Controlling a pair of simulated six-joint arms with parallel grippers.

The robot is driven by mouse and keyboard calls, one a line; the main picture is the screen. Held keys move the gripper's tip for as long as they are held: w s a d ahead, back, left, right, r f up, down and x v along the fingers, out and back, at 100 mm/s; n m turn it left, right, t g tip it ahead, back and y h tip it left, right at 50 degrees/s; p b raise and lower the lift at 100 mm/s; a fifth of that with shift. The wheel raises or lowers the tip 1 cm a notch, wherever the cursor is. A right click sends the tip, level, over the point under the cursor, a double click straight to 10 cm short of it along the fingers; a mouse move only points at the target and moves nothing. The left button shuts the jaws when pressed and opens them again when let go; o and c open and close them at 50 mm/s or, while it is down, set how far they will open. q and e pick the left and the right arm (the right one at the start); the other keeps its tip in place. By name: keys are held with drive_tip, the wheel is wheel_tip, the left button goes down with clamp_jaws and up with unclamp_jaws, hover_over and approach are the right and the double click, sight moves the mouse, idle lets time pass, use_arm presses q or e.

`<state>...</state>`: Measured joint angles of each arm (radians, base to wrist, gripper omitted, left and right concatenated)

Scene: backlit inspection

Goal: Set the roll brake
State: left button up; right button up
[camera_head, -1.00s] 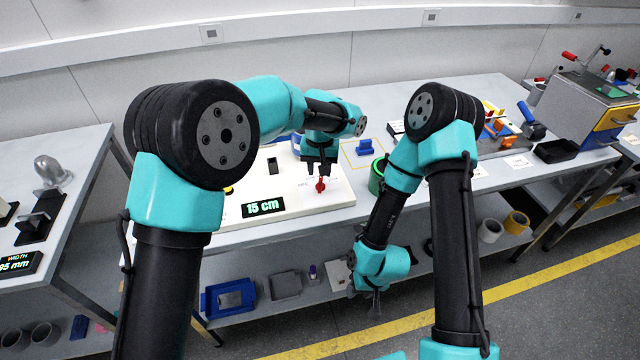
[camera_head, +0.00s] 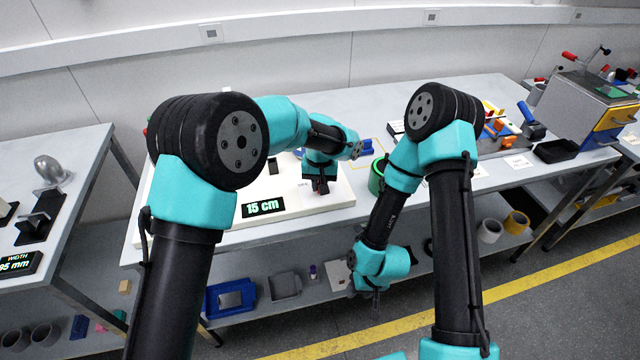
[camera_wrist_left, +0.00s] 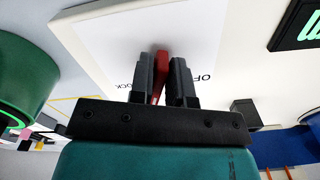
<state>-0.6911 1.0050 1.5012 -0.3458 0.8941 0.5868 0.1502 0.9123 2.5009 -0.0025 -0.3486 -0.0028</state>
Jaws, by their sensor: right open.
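The roll brake shows as a red lever (camera_wrist_left: 161,68) on a white board (camera_wrist_left: 100,30) in the left wrist view. Lettering is on both sides of it, "OF..." to the right and part of "...OCK" to the left. My left gripper (camera_wrist_left: 162,80) has its two black fingers close on either side of the lever, shut on it. In the head view my left gripper (camera_head: 321,186) is low over the board (camera_head: 340,196) and hides the lever. My right gripper (camera_head: 375,296) is open and empty, hanging in front of the table's front edge, away from the board.
A display reading 15 cm (camera_head: 263,207) lies on the board's front. A green roll (camera_head: 376,178) stands just right of the board, partly behind my right arm. A black tray (camera_head: 562,151) is farther right. The lower shelf holds a blue tray (camera_head: 230,298).

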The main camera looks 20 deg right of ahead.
use_arm(q)
clamp_jaws()
drive_tip(key=m, duration=0.4)
drive_tip(key=shift+w+a, duration=0.2)
drive_tip(key=shift+a, duration=0.1)
drive_tip(key=shift+w+a+m, duration=0.1)
drive_tip(key=shift+m, duration=0.9)
drive_tip(key=shift+w+a+m, duration=0.1)
drive_tip(key=shift+m, duration=0.9)
drive_tip(key=shift+o, duration=2.1)
unclamp_jaws()
drive_tip(key=shift+r, duration=0.1)
wheel_tip(320, 180, up, 17)
drive_tip(key=shift+r, duration=0.15)
